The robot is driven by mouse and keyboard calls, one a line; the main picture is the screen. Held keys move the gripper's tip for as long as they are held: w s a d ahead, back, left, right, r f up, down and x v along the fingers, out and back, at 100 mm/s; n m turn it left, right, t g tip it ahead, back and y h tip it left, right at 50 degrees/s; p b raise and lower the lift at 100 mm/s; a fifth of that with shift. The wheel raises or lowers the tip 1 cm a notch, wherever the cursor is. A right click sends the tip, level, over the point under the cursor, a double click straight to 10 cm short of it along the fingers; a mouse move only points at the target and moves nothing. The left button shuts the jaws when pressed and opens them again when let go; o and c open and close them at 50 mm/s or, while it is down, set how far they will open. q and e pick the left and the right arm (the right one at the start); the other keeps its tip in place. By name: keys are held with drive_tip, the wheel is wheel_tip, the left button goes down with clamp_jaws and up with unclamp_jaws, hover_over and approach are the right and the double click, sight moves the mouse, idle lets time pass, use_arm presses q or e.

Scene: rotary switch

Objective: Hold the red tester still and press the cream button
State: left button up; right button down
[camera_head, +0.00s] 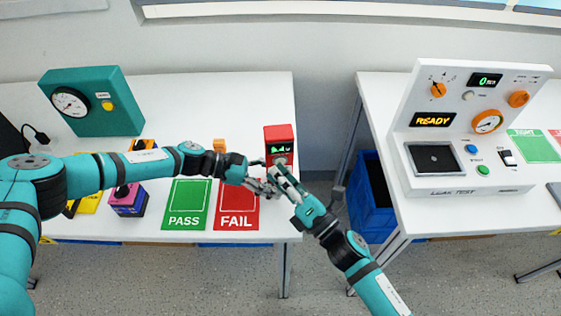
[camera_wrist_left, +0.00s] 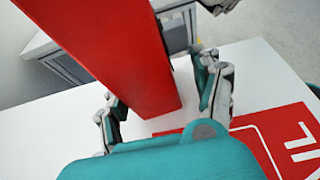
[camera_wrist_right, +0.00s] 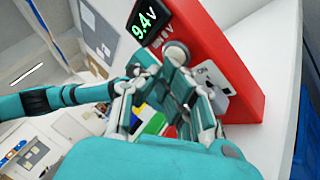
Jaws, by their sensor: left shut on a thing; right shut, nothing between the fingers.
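The red tester (camera_head: 279,133) stands upright near the right end of the left table, its small screen lit green. It also shows in the left wrist view (camera_wrist_left: 110,50) and the right wrist view (camera_wrist_right: 215,50), where its screen reads 9.4 V. My left gripper (camera_head: 264,186) is shut on the lower part of the tester, its fingers on either side in the left wrist view (camera_wrist_left: 165,100). My right gripper (camera_head: 277,169) is shut and empty, its fingertips (camera_wrist_right: 177,52) at the tester's front face below the screen.
A green PASS mat (camera_head: 187,205) and a red FAIL mat (camera_head: 237,208) lie left of the tester. A teal gauge box (camera_head: 115,105) stands behind. A gap with a blue bin (camera_head: 368,205) separates this table from the leak test console (camera_head: 465,125).

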idle(0.5)
drive_tip(key=shift+s+d, duration=0.1)
drive_tip(key=shift+s, duration=0.7)
use_arm(q)
drive_tip(key=shift+f, duration=0.1)
drive_tip(key=shift+s, duration=0.1)
use_arm(e)
drive_tip(key=s, duration=0.5)
drive_tip(key=shift+d, duration=0.25)
use_arm(q)
drive_tip(key=o, duration=1.3)
